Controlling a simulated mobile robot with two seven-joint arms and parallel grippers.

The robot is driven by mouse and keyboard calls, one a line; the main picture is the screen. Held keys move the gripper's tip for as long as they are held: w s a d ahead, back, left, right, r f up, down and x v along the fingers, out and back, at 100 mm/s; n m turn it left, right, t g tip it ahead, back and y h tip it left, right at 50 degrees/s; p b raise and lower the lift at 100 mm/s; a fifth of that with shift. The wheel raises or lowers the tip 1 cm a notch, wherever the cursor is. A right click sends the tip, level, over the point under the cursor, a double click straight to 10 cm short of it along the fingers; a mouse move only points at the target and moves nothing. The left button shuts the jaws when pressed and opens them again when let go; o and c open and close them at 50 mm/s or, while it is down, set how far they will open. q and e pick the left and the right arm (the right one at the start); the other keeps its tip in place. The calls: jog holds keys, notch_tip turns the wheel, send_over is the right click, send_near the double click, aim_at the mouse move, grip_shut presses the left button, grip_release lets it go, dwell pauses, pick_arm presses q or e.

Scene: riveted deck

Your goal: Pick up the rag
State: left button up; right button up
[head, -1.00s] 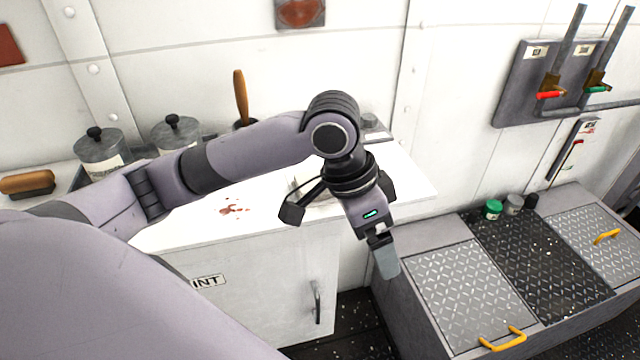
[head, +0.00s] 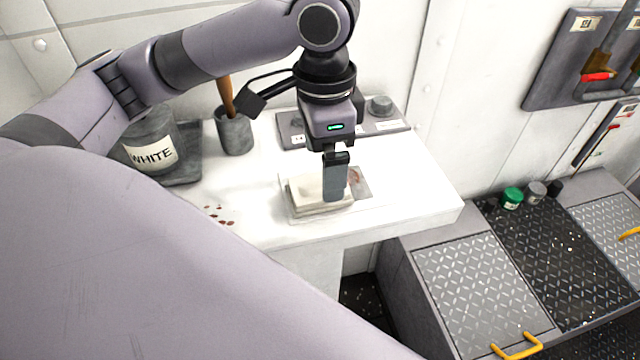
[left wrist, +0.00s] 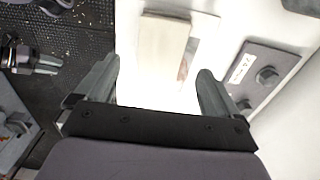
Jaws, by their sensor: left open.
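The rag (head: 305,194), a folded cream cloth, lies flat on the white counter (head: 250,222) in the head view. It also shows at the top middle of the left wrist view (left wrist: 162,45). My left gripper (head: 336,198) points down at the rag's right end and partly hides it; the head view does not show clearly whether it touches. In the left wrist view its fingers (left wrist: 155,85) are spread apart, nothing is between them, and the rag lies ahead of them. What seems to be my right gripper (left wrist: 48,62) shows small at the left edge there; its jaws are unclear.
A pot labelled WHITE (head: 150,142) and a grey cup with a wooden-handled tool (head: 235,132) stand left of the rag. A grey panel with knobs (head: 292,128) lies behind it. Reddish stains (head: 217,214) mark the counter. Lower metal-topped boxes (head: 475,270) stand right.

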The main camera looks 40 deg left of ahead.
aim_at(319, 184)
pick_arm(q)
jog(key=f, duration=0.5)
jog(key=shift+s+a+f+b, duration=0.1)
jog(key=shift+s+a+b, duration=0.05)
jog(key=shift+a+b, duration=0.15)
jog(key=c, duration=1.1)
